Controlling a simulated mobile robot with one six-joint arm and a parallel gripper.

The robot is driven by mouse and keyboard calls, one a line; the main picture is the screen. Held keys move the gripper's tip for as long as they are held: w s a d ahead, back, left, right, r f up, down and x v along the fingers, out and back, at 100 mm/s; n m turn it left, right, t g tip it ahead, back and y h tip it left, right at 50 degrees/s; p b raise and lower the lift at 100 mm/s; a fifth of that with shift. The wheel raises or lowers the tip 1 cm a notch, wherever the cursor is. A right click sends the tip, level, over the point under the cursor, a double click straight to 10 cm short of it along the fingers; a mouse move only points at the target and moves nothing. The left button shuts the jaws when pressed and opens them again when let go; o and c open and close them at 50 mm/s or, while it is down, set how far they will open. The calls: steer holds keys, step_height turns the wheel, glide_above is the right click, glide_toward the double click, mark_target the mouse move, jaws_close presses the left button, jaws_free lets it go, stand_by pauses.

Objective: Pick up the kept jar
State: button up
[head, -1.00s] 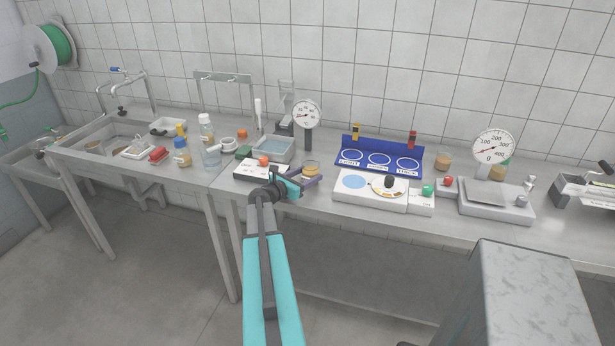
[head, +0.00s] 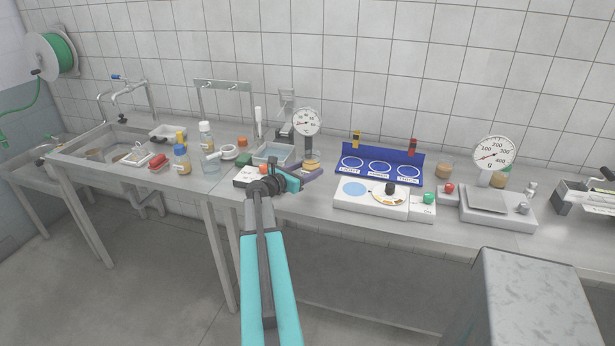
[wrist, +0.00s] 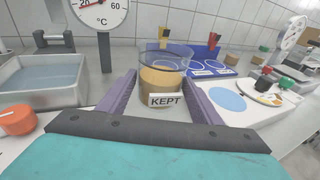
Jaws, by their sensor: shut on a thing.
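The kept jar (wrist: 163,84) is a clear glass jar with tan contents and a white label reading KEPT. It stands upright between the two purple fingers of my gripper (wrist: 163,100) in the wrist view. The fingers are shut on it, one on each side. In the head view the jar (head: 312,160) shows at the tip of my gripper (head: 312,170), in front of the dial thermometer. It appears raised a little above the bench, though its base is partly hidden by the gripper.
A water bath (wrist: 40,82) and an orange-red knob (wrist: 17,120) lie to the left. A dial thermometer (head: 307,122) stands behind the jar. To the right are a blue rack with labelled rings (head: 380,166), a white device with a dial (head: 372,198) and a scale (head: 488,200).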

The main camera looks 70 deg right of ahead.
mark_target(304, 161)
steer(key=shift+r, duration=1.85)
steer(key=shift+r, duration=0.15)
